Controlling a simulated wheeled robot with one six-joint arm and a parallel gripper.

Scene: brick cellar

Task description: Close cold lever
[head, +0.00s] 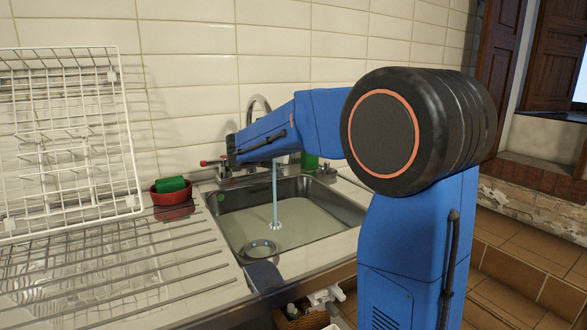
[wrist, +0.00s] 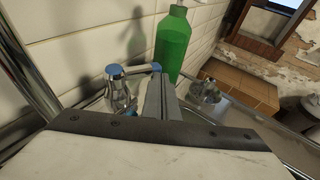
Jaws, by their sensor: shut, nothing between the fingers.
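The cold lever (wrist: 135,69) is chrome with blue ends and sits on a chrome valve body in the wrist view. Its far end points right, beside the tips of my gripper (wrist: 160,82). I cannot tell if they touch. My gripper is shut and empty, its grey fingers pressed together. In the head view my blue arm reaches over the sink and hides the cold lever and the gripper. The tap spout (head: 258,101) shows above the arm. A bluish water stream (head: 275,195) falls into the sink (head: 305,225). A red-ended lever (head: 211,162) is at the left.
A green bottle (wrist: 173,45) stands just behind the lever; it also shows in the head view (head: 309,161). A white wire rack (head: 70,140) and a red bowl (head: 173,205) with a green sponge (head: 170,185) are left of the sink. The tiled wall (head: 190,60) is close behind.

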